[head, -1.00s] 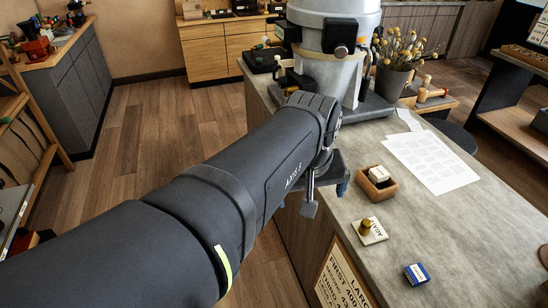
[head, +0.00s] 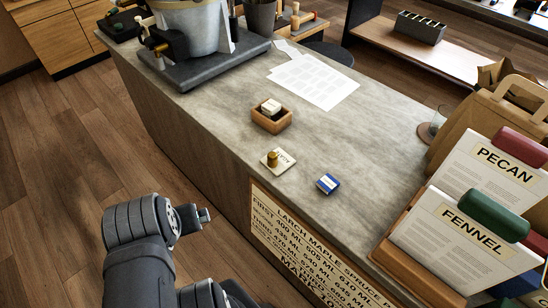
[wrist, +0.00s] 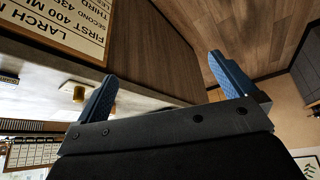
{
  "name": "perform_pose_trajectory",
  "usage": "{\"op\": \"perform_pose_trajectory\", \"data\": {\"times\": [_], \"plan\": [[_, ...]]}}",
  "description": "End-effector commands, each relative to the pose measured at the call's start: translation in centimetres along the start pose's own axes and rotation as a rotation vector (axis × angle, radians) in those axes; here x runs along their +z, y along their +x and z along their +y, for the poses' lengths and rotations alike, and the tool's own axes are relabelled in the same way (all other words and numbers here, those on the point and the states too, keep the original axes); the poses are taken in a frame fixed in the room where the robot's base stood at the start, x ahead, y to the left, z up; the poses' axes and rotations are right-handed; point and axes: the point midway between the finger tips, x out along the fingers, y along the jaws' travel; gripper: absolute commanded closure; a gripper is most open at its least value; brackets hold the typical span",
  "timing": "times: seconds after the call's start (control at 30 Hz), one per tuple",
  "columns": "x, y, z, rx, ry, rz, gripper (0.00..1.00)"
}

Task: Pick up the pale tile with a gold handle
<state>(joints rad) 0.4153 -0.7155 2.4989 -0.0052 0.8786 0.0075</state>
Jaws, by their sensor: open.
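The pale tile (head: 284,160) lies flat on the grey counter, with lettering on its top and a short round gold handle (head: 272,157) standing up from it. In the wrist view the gold handle (wrist: 78,92) shows at the left, near the left finger, with the tile (wrist: 68,86) edge-on. My gripper (wrist: 165,78) has its two blue fingers wide apart with nothing between them. In the head view my arm is at the lower left, off the counter's front side, apart from the tile. The fingers are not clear there.
A wooden box (head: 271,119) holding a pale block stands behind the tile. A blue-and-white block (head: 328,183) lies to its right. Paper sheets (head: 314,80) lie farther back. A lettered sign (head: 305,245) covers the counter front. Card holders (head: 470,235) and a paper bag stand at right.

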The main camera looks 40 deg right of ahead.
Motion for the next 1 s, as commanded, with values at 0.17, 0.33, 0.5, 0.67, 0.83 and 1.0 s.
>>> {"op": "perform_pose_trajectory", "data": {"times": [0.17, 0.33, 0.5, 0.67, 0.83, 1.0], "plan": [[0.0, 0.0, 0.0, 0.000, 0.000, 0.000, 0.18], [0.0, 0.0, 0.0, 0.000, -0.001, -0.001, 0.48], [0.0, 0.0, 0.0, 0.000, -0.001, -0.001, 0.48], [-0.6, -0.2, 0.3, 0.010, 0.020, -0.004, 0.48], [-3.8, -0.9, 2.9, 0.078, 0.166, -0.028, 0.48], [-8.4, -1.7, 7.8, 0.186, 0.401, -0.054, 0.48]]}}
